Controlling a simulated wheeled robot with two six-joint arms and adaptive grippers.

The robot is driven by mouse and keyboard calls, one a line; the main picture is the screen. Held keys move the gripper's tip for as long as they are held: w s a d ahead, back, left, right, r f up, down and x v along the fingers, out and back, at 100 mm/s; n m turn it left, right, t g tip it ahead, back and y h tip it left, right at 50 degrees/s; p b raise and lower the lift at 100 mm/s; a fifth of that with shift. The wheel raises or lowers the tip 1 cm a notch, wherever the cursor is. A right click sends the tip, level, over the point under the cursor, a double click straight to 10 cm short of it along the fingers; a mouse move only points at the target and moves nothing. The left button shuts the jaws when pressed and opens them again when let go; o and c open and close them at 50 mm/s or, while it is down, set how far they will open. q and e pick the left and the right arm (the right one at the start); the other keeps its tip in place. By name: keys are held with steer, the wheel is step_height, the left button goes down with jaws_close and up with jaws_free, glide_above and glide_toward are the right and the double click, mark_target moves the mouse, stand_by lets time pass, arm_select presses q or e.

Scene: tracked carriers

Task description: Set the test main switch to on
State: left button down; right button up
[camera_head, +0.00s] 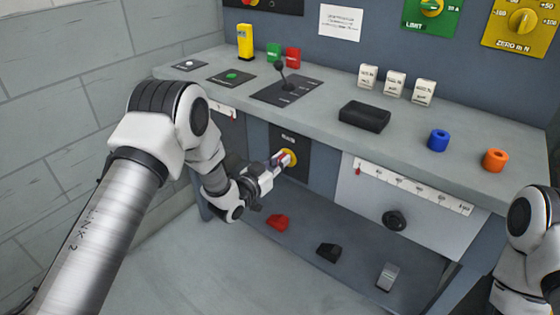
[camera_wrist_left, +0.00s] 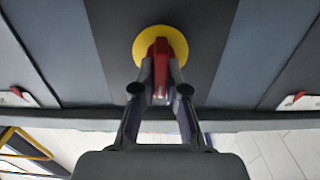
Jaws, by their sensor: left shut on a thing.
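The main switch is a red handle (camera_wrist_left: 161,62) on a round yellow plate (camera_wrist_left: 176,37), set in a dark panel (camera_head: 287,142) on the front of the grey bench. In the head view the yellow plate (camera_head: 291,156) shows just past the fingers. My left gripper (camera_head: 279,161) reaches the switch from the front left. In the left wrist view its two fingers (camera_wrist_left: 161,90) are closed on the red handle. The handle looks upright in that view. The fingers partly hide the handle, and its label is too small to read. My right gripper is out of view.
The bench top (camera_head: 330,148) overhangs the switch. A black lever (camera_head: 281,75), a black tray (camera_head: 364,117), a blue ring (camera_head: 438,140) and an orange ring (camera_head: 495,160) stand on it. A red block (camera_head: 278,222) and a black block (camera_head: 328,252) lie on the lower shelf.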

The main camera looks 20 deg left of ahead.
arm_select(q)
steer(key=shift+m, duration=0.4)
steer(key=m, duration=0.3)
steer(key=shift+d+m, duration=0.2)
steer(key=shift+m, duration=0.2)
steer(key=shift+s+d+f+m+b, duration=0.15)
steer(key=shift+m+b, duration=0.35)
steer(key=shift+m, duration=1.65)
steer(key=shift+d+f+m+b, duration=0.15)
steer(key=shift+m+b, duration=0.4)
steer(key=shift+m, duration=1.65)
steer(key=shift+s+d+f+m+b, duration=0.1)
steer(key=shift+f+m+b, duration=0.3)
steer(key=shift+m, duration=1.75)
steer(key=shift+r, duration=0.15)
steer(key=c, duration=1.2)
jaws_free()
